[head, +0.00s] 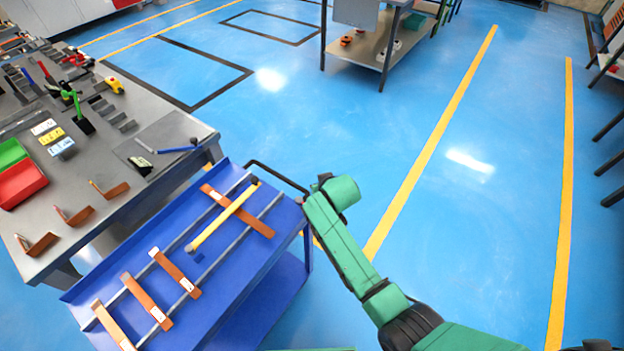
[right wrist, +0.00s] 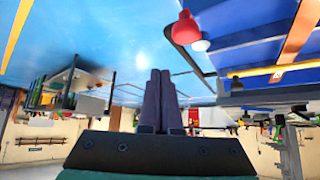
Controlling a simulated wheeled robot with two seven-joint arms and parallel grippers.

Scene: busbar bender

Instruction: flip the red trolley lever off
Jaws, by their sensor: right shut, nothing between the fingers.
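The blue trolley (head: 235,270) stands beside the workbench in the head view. A red rounded knob (right wrist: 185,28), which looks like the trolley lever's end, shows at the top of the right wrist view, near the trolley's blue surface (right wrist: 245,55). The lever is not visible in the head view, where my right arm may cover it. My right gripper (right wrist: 160,76) is shut and empty. Its fingertips appear below and left of the red knob, apart from it in the picture. In the head view my right arm reaches the trolley's right end, but its fingers are hidden. My left gripper is not in view.
Copper strips (head: 175,272) and a yellow-handled tool (head: 222,218) lie on the trolley. A black handle (head: 275,175) sticks out at its far end. The grey workbench (head: 95,180) holds tools and bins. A shelf unit (head: 365,50) stands farther back. The blue floor between is clear.

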